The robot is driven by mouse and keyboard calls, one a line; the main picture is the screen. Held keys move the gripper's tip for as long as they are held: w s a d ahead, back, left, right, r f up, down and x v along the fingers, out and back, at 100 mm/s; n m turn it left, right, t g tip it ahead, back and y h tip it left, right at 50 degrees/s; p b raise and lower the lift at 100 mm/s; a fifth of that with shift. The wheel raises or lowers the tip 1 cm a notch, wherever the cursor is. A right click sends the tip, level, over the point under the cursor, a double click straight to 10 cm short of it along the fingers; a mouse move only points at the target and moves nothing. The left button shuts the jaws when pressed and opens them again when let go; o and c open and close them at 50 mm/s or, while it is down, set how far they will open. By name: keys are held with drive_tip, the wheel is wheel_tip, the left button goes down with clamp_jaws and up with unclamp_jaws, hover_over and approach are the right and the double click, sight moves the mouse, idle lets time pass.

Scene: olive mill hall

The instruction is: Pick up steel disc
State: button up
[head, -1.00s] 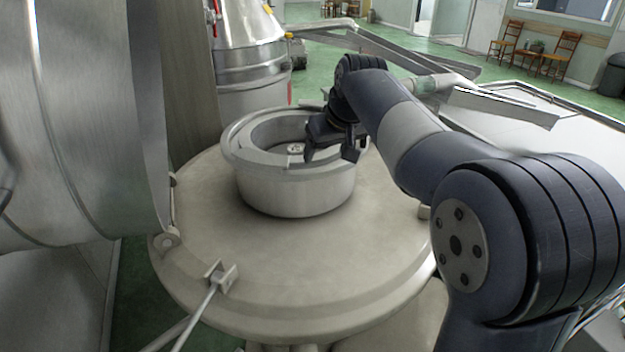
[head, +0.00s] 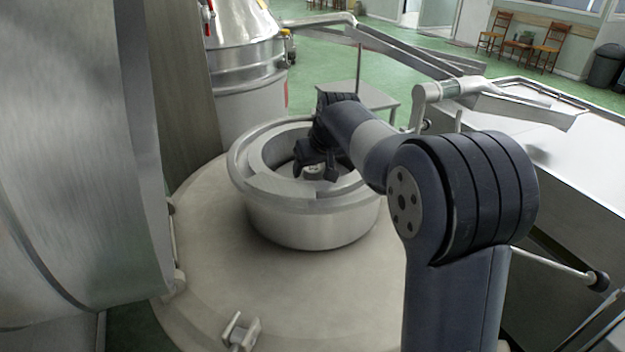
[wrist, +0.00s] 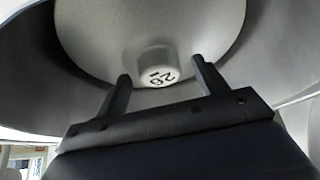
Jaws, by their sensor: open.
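The steel disc (wrist: 200,25) fills the top of the wrist view. It is pale grey and smooth, with a short round knob (wrist: 156,66) bearing dark numerals, apparently 26. In the head view the disc lies inside a round steel basin (head: 305,228), and its knob (head: 313,173) shows small between my fingers. My gripper (wrist: 160,82) is open and empty, its two fingers on either side of the knob with gaps. In the head view my gripper (head: 315,172) reaches down inside the basin. Most of the disc is hidden there by the rim and my arm.
The basin stands on a wide round pale lid (head: 290,285) with a latch (head: 240,330) at its front. A large steel drum (head: 75,150) stands close at the left. A metal trough (head: 415,60) and a white-topped counter (head: 550,140) are behind and right.

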drive_tip(key=shift+w+a+f, duration=0.1)
drive_tip(key=shift+w+f, duration=0.05)
drive_tip(key=shift+f, duration=0.1)
drive_tip(key=shift+r, duration=0.15)
drive_tip(key=c, duration=1.4)
